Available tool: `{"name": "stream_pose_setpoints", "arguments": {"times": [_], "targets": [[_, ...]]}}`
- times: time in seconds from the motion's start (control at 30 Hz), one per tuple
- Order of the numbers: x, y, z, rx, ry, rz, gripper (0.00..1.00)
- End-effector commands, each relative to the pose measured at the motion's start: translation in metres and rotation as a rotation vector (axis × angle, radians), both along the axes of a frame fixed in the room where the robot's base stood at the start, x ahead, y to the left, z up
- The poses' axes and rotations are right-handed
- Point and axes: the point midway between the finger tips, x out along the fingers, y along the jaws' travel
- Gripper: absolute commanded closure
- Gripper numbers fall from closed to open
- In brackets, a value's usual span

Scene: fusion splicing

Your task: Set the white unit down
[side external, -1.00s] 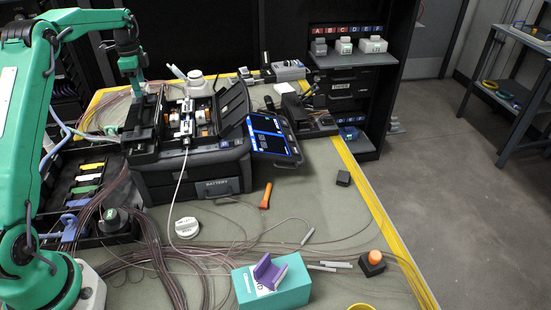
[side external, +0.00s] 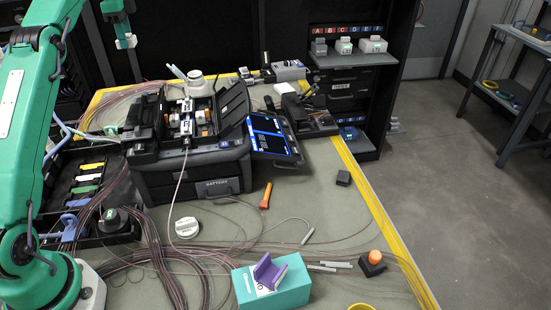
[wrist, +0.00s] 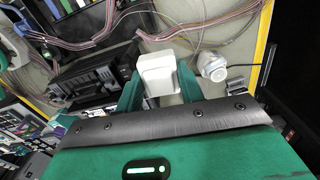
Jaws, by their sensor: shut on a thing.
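The white unit (wrist: 157,72) is a pale block between the two green fingers of my gripper (wrist: 159,90) in the wrist view. My gripper is shut on it. In the side external view my gripper (side external: 124,38) is high at the top left, against the dark background above the back of the bench. I cannot make out the unit there. The bench top (side external: 225,225) lies below, and it shows beyond the unit in the wrist view.
The black splicer (side external: 195,170), with its raised lid and tilted screen (side external: 270,138), stands mid-bench. A white-capped bottle (side external: 196,84) stands behind it, and beside the unit in the wrist view (wrist: 213,66). Loose fibres and a teal box (side external: 290,285) occupy the front. A shelf (side external: 355,60) holds several small units.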

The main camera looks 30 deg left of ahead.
Motion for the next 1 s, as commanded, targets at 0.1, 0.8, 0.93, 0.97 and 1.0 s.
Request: {"name": "stream_pose_setpoints", "arguments": {"times": [0.1,0.8,0.93,0.97,1.0], "targets": [[0.011,-0.021,0.0,0.0,0.0,-0.043,0.85],[0.075,-0.234,0.002,0.0,-0.001,-0.462,0.85],[0.078,-0.283,0.002,0.0,-0.001,-0.558,0.85],[0.078,-0.295,0.002,0.0,-0.001,-0.58,0.85],[0.078,-0.31,0.002,0.0,-0.001,-0.609,0.85]]}}
